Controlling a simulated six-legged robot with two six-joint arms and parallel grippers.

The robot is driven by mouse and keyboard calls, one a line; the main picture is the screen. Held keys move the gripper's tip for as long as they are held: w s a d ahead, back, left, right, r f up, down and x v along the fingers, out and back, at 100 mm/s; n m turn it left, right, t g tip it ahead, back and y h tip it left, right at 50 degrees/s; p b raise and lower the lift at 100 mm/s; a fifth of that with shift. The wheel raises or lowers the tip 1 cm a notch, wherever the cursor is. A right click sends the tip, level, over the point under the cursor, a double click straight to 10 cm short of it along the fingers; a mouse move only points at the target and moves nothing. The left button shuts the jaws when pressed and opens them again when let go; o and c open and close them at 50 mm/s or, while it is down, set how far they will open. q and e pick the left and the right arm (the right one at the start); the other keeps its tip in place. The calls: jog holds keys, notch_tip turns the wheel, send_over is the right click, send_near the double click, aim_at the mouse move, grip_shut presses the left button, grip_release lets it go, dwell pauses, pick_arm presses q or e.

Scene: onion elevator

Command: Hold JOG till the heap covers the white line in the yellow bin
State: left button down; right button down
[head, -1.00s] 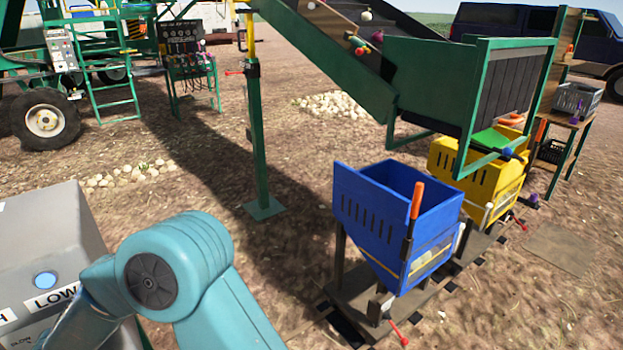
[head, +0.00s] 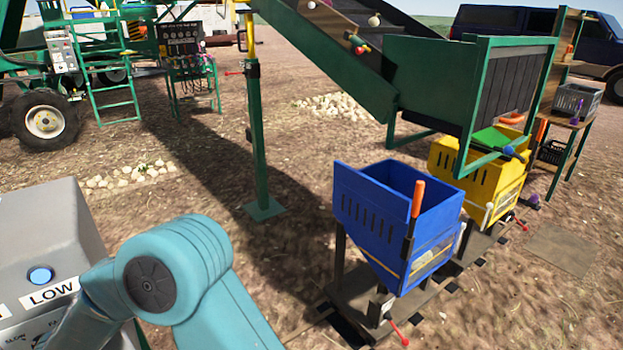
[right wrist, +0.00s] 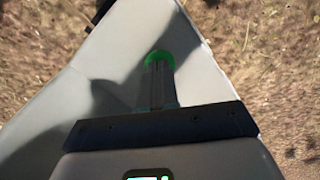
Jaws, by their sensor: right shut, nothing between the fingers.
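The yellow bin (head: 478,172) stands under the elevator's discharge end in the head view, partly behind the blue bin (head: 400,212). I cannot make out its white line or a heap in it. The control box (head: 42,235) is at the left, with a blue button (head: 40,275) and a LOW label. JOG is not readable in either view. In the right wrist view my right gripper (right wrist: 158,65) is shut and empty, with its tips over a green round part (right wrist: 158,56) on a grey panel (right wrist: 105,60). The tips hide most of that part; contact is unclear. My left gripper is out of view.
The green elevator (head: 465,85) slopes down from upper left, with a few onions (head: 374,20) on its belt. A green post (head: 258,150) stands mid-scene. A shelf with a grey crate (head: 575,100) is at right. Open dirt lies between box and bins.

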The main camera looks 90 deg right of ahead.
dwell(0.5)
notch_tip(320, 180, up, 7)
jog(key=p, duration=0.5)
dwell(0.5)
